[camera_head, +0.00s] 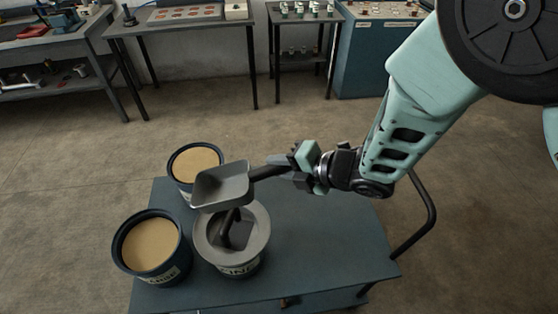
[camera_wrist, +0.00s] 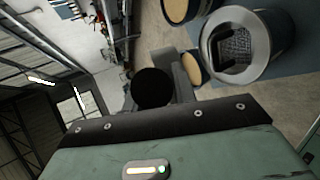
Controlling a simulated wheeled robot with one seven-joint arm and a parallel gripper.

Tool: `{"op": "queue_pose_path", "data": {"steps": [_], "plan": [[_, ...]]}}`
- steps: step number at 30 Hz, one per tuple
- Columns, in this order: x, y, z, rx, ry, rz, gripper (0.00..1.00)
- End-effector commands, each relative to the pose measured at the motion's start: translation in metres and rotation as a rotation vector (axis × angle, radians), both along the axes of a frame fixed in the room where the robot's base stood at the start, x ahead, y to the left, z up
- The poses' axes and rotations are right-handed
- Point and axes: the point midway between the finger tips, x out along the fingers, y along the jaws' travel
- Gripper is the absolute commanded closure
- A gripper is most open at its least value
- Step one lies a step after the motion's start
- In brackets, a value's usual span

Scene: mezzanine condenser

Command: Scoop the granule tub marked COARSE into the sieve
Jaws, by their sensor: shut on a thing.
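My gripper (camera_head: 301,167) is shut on the handle of a grey scoop (camera_head: 222,186), whose pan is held level above the cart; its inside looks bare grey. The pan is over the back-left rim of a grey round vessel (camera_head: 260,222) with a mesh inside in the wrist view (camera_wrist: 264,50). I take it as the sieve, though its partly hidden label seems to end in "INE". A dark shape lies inside it, perhaps a shadow. A dark blue tub (camera_head: 150,245) of tan granules stands front left; its label seems to end in "RSE". In the wrist view, the handle's dark end (camera_wrist: 153,88) shows.
A second dark tub of tan granules (camera_head: 195,160) stands behind the scoop pan, its label hidden. All stand on a blue cart (camera_head: 325,240) whose right side is clear, with a black push handle (camera_head: 428,213) beyond. Workbenches (camera_head: 185,18) line the wall.

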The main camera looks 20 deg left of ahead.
Motion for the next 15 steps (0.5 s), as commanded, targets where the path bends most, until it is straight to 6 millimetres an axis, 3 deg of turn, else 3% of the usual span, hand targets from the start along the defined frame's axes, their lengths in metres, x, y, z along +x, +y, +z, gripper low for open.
{"op": "queue_pose_path", "data": {"steps": [1, 15], "plan": [[0.001, -0.002, -0.009, 0.019, 0.01, -0.002, 1.0], [0.01, -0.02, -0.04, 0.201, 0.1, -0.002, 1.0]]}}
